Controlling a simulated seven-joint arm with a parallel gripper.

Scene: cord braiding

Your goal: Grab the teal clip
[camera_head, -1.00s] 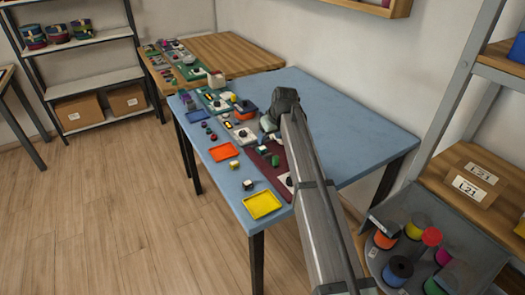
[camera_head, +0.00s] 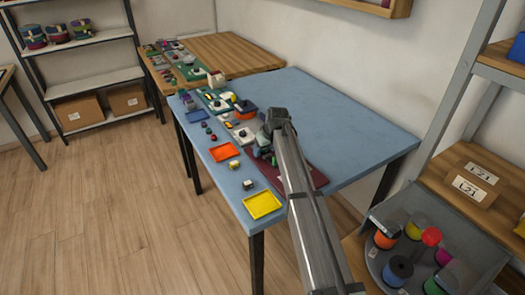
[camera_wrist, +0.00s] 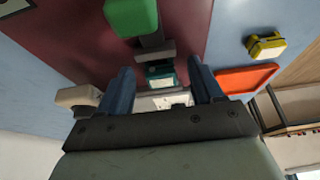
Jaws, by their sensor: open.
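The teal clip (camera_wrist: 160,79) shows in the wrist view, between the two dark blue fingers of my gripper (camera_wrist: 161,66). The fingers are open, with a visible gap on each side of the clip. A grey bar lies just beyond it and a pale block just below it in the picture. In the head view my gripper (camera_head: 262,146) is low over the near part of the blue table, and my arm hides much of what is under it. I cannot make out the teal clip there.
A green piece (camera_wrist: 132,17) stands on the maroon board (camera_wrist: 75,35) close beyond my fingers. An orange tray (camera_wrist: 247,79) and a yellow block (camera_wrist: 266,46) lie to the right. A yellow tray (camera_head: 262,205) is at the near table corner. The table's right part is bare.

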